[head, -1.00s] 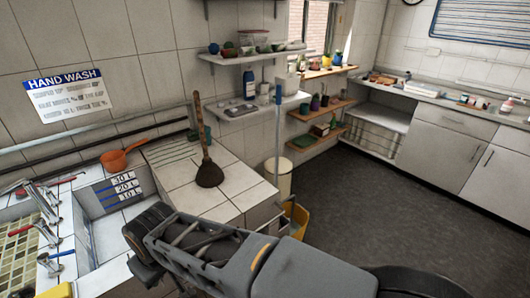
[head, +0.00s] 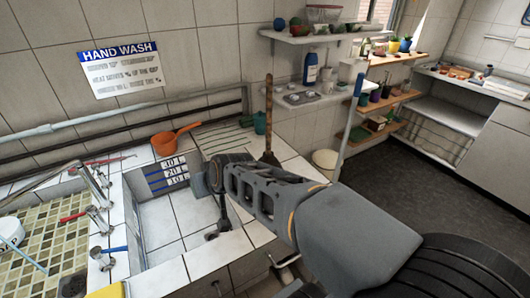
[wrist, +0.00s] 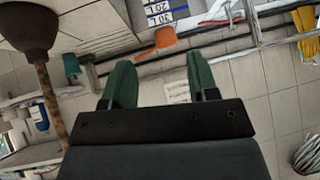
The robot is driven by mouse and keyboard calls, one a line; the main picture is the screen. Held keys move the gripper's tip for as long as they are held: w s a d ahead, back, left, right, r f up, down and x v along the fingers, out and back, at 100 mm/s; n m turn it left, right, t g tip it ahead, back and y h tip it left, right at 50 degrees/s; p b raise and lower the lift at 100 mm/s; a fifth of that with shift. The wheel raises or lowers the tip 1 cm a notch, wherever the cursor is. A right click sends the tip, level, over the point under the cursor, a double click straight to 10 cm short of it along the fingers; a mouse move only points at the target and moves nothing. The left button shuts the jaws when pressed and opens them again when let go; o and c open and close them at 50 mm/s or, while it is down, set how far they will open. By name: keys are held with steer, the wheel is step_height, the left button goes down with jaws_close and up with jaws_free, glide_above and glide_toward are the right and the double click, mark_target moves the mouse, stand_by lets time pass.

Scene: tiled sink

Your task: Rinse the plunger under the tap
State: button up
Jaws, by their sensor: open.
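The plunger stands on the tiled counter right of the basin. In the head view the fingers are not clear. A tap with a blue lever (head: 112,250) and two with red levers (head: 76,217) stand left of the tiled basin (head: 172,222).
An orange pan (head: 172,138) lies behind the basin, below wall pipes. A teal mug (head: 260,123) stands by the plunger. Shelves hang on the back wall. Dark floor is clear to the right.

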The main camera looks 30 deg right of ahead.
steer(key=w+d+r+m+t+h+b, duration=0.1)
steer(key=w+t, duration=0.1)
steer(key=w, duration=0.3)
steer(key=w+d+m+t+h+b, duration=0.1)
steer(key=w+d+m+t, duration=0.15)
steer(key=w, duration=0.25)
steer(key=m+g+h+b, duration=0.6)
steer(key=m+h, duration=0.4)
steer(key=h, duration=0.6)
glide_toward(267, 138)
steer(key=shift+m+g+h, duration=0.25)
steer(key=shift+g+h, duration=0.05)
steer(key=shift+g, duration=0.25)
steer(key=shift+w+p+x, duration=0.2)
steer(key=shift+p+x, duration=0.25)
steer(key=shift+x, duration=2.8)
steer(key=shift+w+p+x, duration=0.2)
steer(key=shift+p+x, duration=0.25)
steer(key=shift+x, duration=2.8)
steer(key=shift+a+f, duration=0.1)
steer(key=shift+a, duration=0.05)
jaws_close()
